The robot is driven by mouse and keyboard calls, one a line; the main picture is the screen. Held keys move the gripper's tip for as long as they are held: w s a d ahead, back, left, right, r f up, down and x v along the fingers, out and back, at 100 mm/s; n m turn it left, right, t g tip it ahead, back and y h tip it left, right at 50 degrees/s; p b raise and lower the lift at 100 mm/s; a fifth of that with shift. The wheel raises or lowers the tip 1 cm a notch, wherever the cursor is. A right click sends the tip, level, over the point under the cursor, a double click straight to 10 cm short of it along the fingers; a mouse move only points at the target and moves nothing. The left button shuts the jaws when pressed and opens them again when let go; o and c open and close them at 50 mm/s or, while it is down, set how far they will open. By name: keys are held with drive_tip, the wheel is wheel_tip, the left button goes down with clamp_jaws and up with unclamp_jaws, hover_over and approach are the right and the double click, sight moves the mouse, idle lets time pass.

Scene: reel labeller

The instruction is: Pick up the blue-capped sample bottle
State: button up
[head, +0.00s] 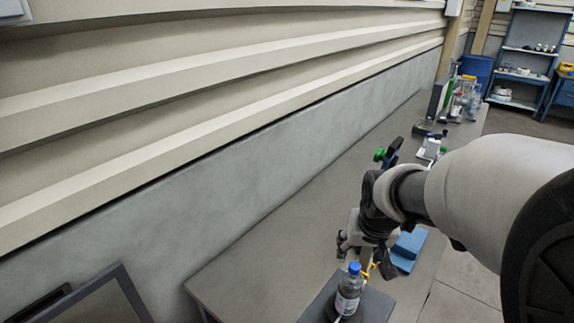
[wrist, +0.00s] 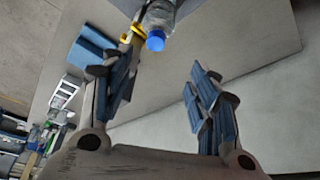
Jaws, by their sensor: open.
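The blue-capped sample bottle (head: 347,292) stands upright on a dark board (head: 376,308) near the front end of the bench in the head view. It is clear with a white label, and its cap is blue. In the wrist view the bottle (wrist: 159,22) shows at the top, beyond my fingertips, with its cap toward me. My gripper (wrist: 160,88) is open and empty, its blue-padded fingers spread apart. In the head view my gripper (head: 362,243) hangs just above and beyond the bottle, and its fingertips are hard to make out.
A yellow-handled tool (wrist: 132,32) lies close beside the bottle. A blue block (head: 407,248) sits on the bench (head: 262,255) behind it. Bottles and equipment (head: 465,98) stand at the far end. The wall runs along the bench's left side, where the surface is clear.

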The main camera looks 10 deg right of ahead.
sight(352, 265)
drive_tip(key=o, duration=0.4)
drive_tip(key=b+x, duration=0.2)
drive_tip(key=x, duration=1)
drive_tip(key=shift+f+b, duration=0.1)
drive_tip(key=shift+b, duration=0.3)
drive_tip(key=shift+s+d+b+x, duration=0.1)
drive_tip(key=shift+d+b+x, duration=0.2)
drive_tip(key=shift+x, duration=1)
drive_tip(key=shift+s+d+b+x, duration=0.15)
drive_tip(key=shift+b+x, duration=0.2)
drive_tip(key=shift+x, duration=0.95)
